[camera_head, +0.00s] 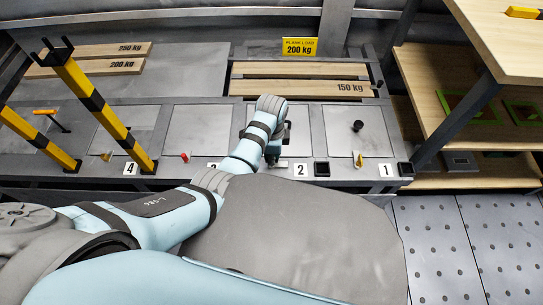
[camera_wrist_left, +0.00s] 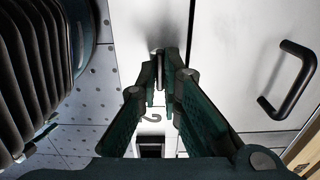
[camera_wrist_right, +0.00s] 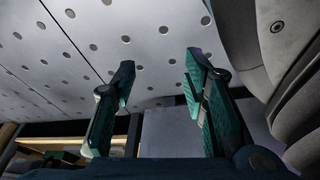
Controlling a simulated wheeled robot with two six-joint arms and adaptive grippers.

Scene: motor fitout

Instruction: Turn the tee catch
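My left gripper (camera_head: 272,156) is at the panel above the label 2 (camera_head: 300,170), and my wrist hides part of that panel in the head view. In the left wrist view, the left fingers (camera_wrist_left: 160,82) are drawn close together on a small narrow grey piece (camera_wrist_left: 159,62), which looks like the tee catch. The fingertips hide most of it, so its angle is hard to tell. My right gripper (camera_wrist_right: 158,85) is open and empty, facing the perforated floor; it does not show in the head view.
Panel 1 has a black knob (camera_head: 357,126). Yellow-black posts (camera_head: 95,100) stand at left. A wooden shelf unit (camera_head: 470,95) is at right.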

